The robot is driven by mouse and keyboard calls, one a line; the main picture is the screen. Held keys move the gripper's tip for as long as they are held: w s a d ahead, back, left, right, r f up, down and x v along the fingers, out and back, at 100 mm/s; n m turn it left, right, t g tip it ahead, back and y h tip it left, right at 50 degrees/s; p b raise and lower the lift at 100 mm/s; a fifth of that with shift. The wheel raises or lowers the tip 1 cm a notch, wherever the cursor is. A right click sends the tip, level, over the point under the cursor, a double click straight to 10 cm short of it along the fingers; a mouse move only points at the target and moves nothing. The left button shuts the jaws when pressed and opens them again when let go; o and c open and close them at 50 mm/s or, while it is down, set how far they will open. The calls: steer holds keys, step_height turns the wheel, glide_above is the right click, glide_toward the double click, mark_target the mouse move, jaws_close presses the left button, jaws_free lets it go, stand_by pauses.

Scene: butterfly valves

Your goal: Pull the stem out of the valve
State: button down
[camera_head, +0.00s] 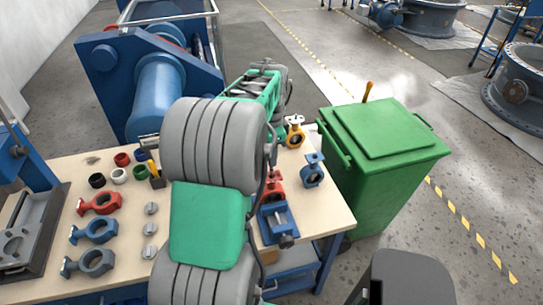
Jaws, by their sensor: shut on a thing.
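A red valve (273,187) sits at a blue vise (278,222) near the right side of the workbench, just right of my arm. My arm covers part of it, and I cannot make out its stem. A blue valve (313,172) and a yellow valve (295,133) stand on the bench close by, to the right of and behind the red one. My green and grey arm fills the middle of the view. My gripper's fingertips are hidden behind it, so I cannot see what is between them.
The wooden workbench (120,255) holds red, blue and grey valve bodies (95,262), several rings (119,176) and metal discs (150,229) on the left. A green bin (385,150) stands close to the right. A blue machine (155,85) stands behind. Open floor lies farther right.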

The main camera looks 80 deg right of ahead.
steer(key=shift+r+p, duration=0.8)
steer(key=shift+r, duration=0.45)
stand_by(1.1)
steer(key=shift+r+p, duration=2.1)
steer(key=shift+r, duration=0.75)
